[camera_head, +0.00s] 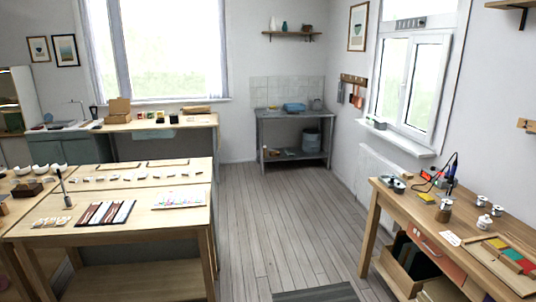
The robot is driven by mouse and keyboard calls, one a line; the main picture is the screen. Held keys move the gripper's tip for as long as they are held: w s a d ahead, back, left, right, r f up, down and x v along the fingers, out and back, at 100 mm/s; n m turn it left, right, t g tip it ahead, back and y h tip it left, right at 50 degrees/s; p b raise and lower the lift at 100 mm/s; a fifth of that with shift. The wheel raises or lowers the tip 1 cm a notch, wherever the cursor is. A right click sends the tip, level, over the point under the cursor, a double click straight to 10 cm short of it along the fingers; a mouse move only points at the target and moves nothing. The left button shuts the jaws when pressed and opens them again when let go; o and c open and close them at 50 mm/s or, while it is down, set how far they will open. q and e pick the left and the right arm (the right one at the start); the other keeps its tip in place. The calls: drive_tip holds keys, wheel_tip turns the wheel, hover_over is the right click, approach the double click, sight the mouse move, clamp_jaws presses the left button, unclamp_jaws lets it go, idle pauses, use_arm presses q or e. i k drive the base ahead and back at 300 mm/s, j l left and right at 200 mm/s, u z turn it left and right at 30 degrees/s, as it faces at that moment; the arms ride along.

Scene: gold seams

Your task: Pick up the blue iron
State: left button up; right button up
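A small blue upright tool (451,171), which looks like the blue iron, stands toward the back of the wooden workbench (384,190) on the right. Its tip and how it is held are too small to tell. A thin dark cord seems to curve by its top. A small red box-like thing (428,175) is just left of it. Neither of my grippers is in view.
Several small pots, one a white lidded pot (484,222), and a tray with coloured panels (518,257) share the right workbench. A wooden table (150,222) stands at left. The plank floor (285,225) between them is clear except for a grey mat (315,294).

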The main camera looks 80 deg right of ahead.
sight(454, 166)
drive_tip(key=z, duration=3.85)
drive_tip(key=i+l, duration=0.2)
drive_tip(key=i, duration=0.3)
drive_tip(key=i+l+z, duration=0.1)
drive_tip(key=i+l, duration=0.15)
drive_tip(key=i, duration=0.2)
drive_tip(key=i+l, duration=0.2)
drive_tip(key=i, duration=0.3)
drive_tip(key=z, duration=0.05)
